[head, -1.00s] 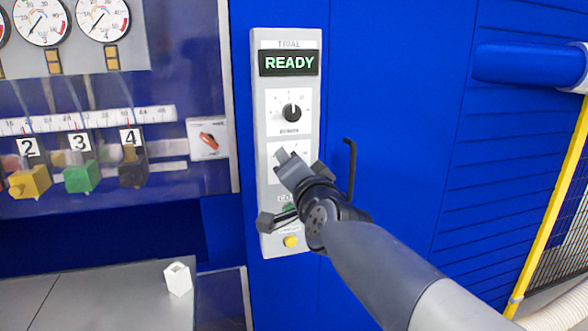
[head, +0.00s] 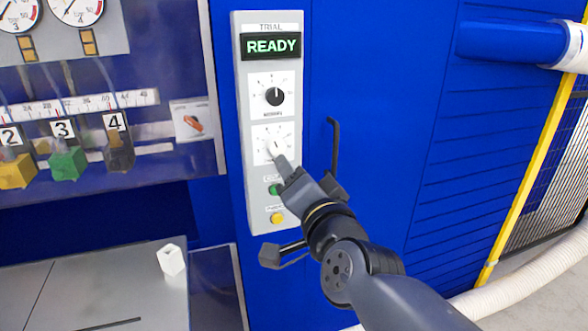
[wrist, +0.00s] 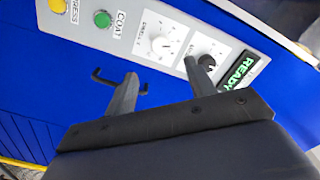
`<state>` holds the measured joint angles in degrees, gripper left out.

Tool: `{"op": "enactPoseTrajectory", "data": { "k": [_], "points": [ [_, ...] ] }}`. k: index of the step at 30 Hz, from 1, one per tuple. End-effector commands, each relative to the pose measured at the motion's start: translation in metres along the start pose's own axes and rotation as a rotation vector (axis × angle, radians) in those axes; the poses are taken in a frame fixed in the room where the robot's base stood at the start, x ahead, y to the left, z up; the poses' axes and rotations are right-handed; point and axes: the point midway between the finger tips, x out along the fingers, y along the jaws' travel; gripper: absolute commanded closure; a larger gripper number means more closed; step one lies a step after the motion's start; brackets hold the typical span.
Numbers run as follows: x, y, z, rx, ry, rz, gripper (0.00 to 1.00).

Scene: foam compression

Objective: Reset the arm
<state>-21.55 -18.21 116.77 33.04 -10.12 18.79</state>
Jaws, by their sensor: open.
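My gripper (head: 307,172) is open and empty in front of the lower part of the grey control panel (head: 243,130). In the head view one finger overlaps the area just below the white knob (head: 273,147); I cannot tell whether it touches the panel. In the wrist view my gripper (wrist: 162,75) shows both fingers well apart with nothing between them. The panel's display (head: 271,46) reads READY.
A black hooked handle (head: 334,145) sticks out from the blue wall right of the panel. A white block (head: 171,260) lies on the grey table (head: 100,285) at lower left. Coloured blocks and gauges sit behind the left window. A yellow post (head: 520,190) stands right.

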Motion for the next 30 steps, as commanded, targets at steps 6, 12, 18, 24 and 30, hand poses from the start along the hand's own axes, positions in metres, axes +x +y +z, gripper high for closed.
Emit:
{"op": "enactPoseTrajectory", "data": {
  "k": [6,12,18,24,30],
  "points": [
    [0.000,0.000,0.000,0.000,0.000,0.000,0.48],
    [0.009,0.001,0.001,-0.001,0.001,0.000,0.48],
    [0.035,0.003,0.003,-0.001,0.000,0.001,0.48],
    [0.067,0.003,0.002,0.000,0.000,0.001,0.48],
    [0.093,0.002,0.001,-0.001,0.001,0.001,0.48]
  ]
}}
